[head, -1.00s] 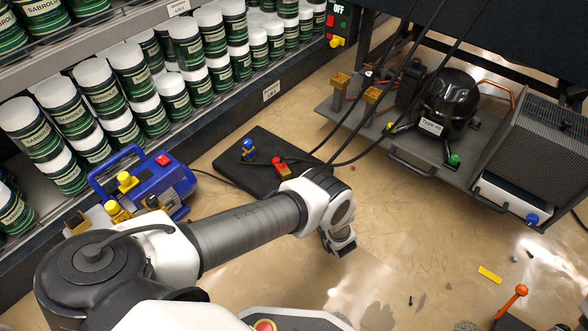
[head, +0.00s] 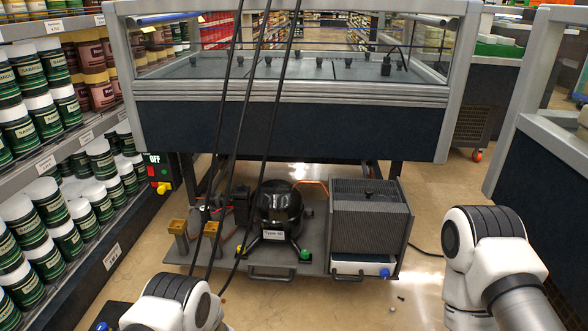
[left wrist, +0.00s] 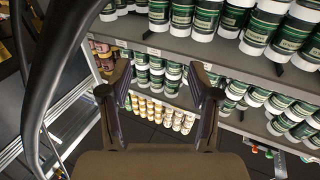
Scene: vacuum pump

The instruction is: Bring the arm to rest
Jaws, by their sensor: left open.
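My left arm (head: 172,303) shows at the bottom left of the head view, and its gripper is out of that view. In the left wrist view my left gripper (left wrist: 161,103) is open and empty, its two fingers apart. It faces shelves of green and white cans (left wrist: 150,70), and nothing is between the fingers. My right arm (head: 490,262) shows at the lower right of the head view; its gripper is not in view.
A black compressor (head: 277,209) and a grey finned unit (head: 369,222) sit on a low platform under a display freezer (head: 290,130). Shelves of cans (head: 45,215) line the left side. Black hoses hang down in front of the freezer. Open floor (head: 310,302) lies between my arms.

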